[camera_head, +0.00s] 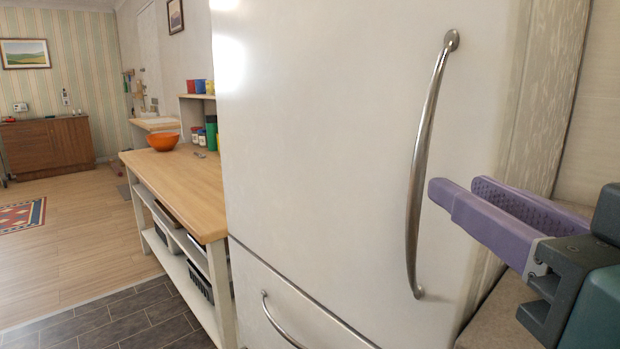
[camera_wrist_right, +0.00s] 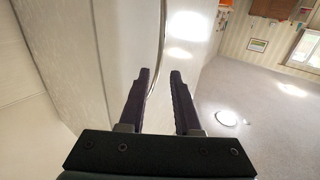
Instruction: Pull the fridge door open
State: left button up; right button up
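The white fridge door (camera_head: 320,120) fills the middle of the head view and looks shut. Its long curved metal handle (camera_head: 416,180) runs nearly upright along the door's right side. My right gripper (camera_head: 457,187), with purple fingers, comes in from the right. Its fingers are apart and empty, with the tips just right of the handle. In the right wrist view, the handle (camera_wrist_right: 163,30) lines up with the gap between the fingers of my right gripper (camera_wrist_right: 159,73). I cannot tell whether the fingers touch the handle. My left gripper is not in view.
A lower drawer with a metal handle (camera_head: 278,322) sits below the door. A wooden-topped counter (camera_head: 185,185) with an orange bowl (camera_head: 162,141) stands left of the fridge. A wall is close on the right. Open floor (camera_head: 75,240) lies at the left.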

aim_at(425, 165)
jog(key=w, duration=0.6)
jog(key=w+p, duration=0.1)
jog(key=w, duration=0.2)
jog(key=shift+a, duration=0.25)
grip_shut()
jog(key=shift+r, duration=0.1)
dwell(0.9)
